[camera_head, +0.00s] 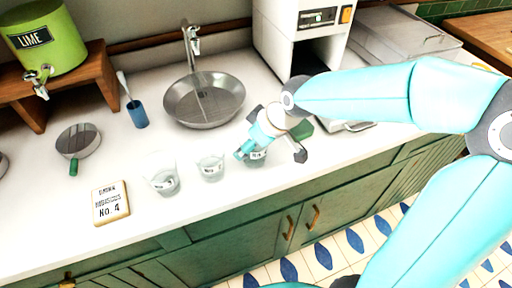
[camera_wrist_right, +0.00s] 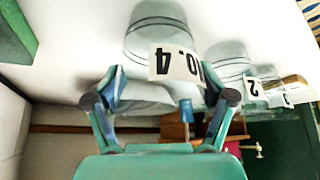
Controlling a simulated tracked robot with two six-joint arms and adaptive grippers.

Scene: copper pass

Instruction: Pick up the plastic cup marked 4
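A clear plastic cup (camera_wrist_right: 160,28) with a white label reading No. 4 shows upside down in the right wrist view. Its label lies between the fingertips of my right gripper (camera_wrist_right: 165,82), which is open with one finger on each side; I cannot tell whether they touch the cup. In the head view my right gripper (camera_head: 272,140) is over this cup (camera_head: 257,157), the rightmost of the row, and partly hides it. Two other clear labelled cups, the middle one (camera_head: 210,168) and the left one (camera_head: 163,181), stand on the counter. My left gripper is not in view.
Behind the cups are a round metal basin (camera_head: 204,100), a blue holder (camera_head: 138,115) and a strainer (camera_head: 78,141). A green LIME dispenser (camera_head: 45,42) and a white machine (camera_head: 297,30) stand at the back.

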